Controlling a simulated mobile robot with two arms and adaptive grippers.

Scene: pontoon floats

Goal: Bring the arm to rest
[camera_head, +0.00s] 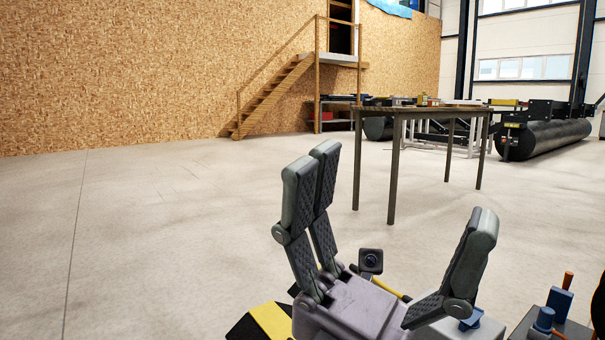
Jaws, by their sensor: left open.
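My left gripper (390,218) is large in the lower middle of the head view. Its fingers point up and are spread wide, two on the left side and one on the right. Nothing is between them. It is in the air over the near floor, apart from the table behind it. My right gripper is not in view.
A dark-legged table (397,160) stands behind my left gripper. Black pontoon floats (545,139) lie at the back right. Wooden stairs (272,95) rise along the chipboard wall (120,70). The pale floor (150,230) at left is clear.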

